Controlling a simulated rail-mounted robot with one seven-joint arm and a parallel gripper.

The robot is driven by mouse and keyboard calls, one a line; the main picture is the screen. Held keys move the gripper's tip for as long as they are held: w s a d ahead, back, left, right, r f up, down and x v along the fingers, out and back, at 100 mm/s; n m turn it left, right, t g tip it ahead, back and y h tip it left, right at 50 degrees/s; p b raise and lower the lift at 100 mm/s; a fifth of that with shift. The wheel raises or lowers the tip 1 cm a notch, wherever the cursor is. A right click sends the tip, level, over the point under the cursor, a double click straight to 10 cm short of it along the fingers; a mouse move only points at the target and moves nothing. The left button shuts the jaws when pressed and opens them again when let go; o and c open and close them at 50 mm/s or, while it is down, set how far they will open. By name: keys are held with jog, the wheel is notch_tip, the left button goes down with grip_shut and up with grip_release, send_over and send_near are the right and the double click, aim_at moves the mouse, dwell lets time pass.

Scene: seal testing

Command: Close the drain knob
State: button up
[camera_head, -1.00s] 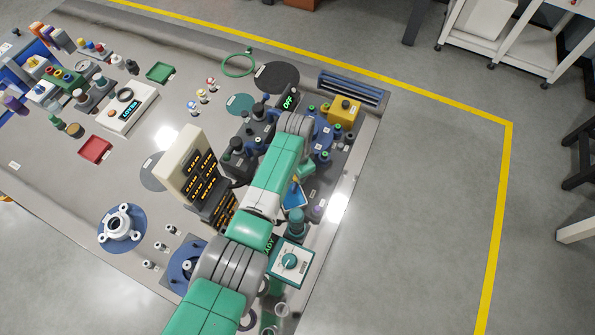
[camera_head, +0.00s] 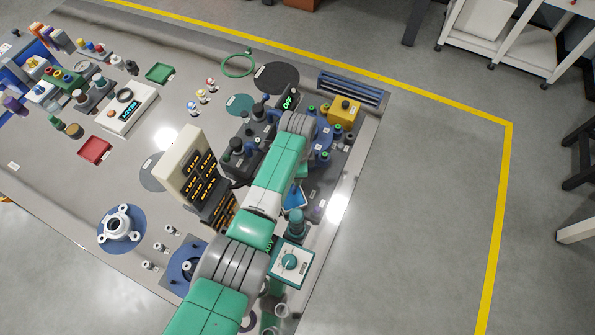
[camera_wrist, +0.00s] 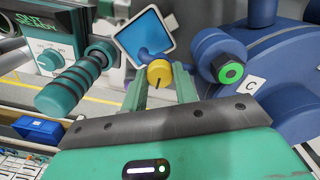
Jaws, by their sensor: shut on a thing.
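In the wrist view, a round yellow knob (camera_wrist: 159,73) with a dark pointer line stands between the two teal fingers of my gripper (camera_wrist: 160,84). The fingers are shut on it, one on each side. The pointer line runs nearly up and down in this picture. The knob sits in front of a blue fitting, below a blue square plate with a white rim (camera_wrist: 146,38). In the head view, my arm hides the gripper and the yellow knob.
A ribbed teal handle (camera_wrist: 74,86) is close left. A white box with a teal dial (camera_head: 291,262) stands beside my arm. A beige panel (camera_head: 184,162) rises left of it.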

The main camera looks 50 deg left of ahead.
dwell(0.3)
jog(key=o, duration=1)
notch_tip(320, 180, up, 8)
jog(key=shift+a+f+p, duration=0.1)
jog(key=shift+p, duration=0.95)
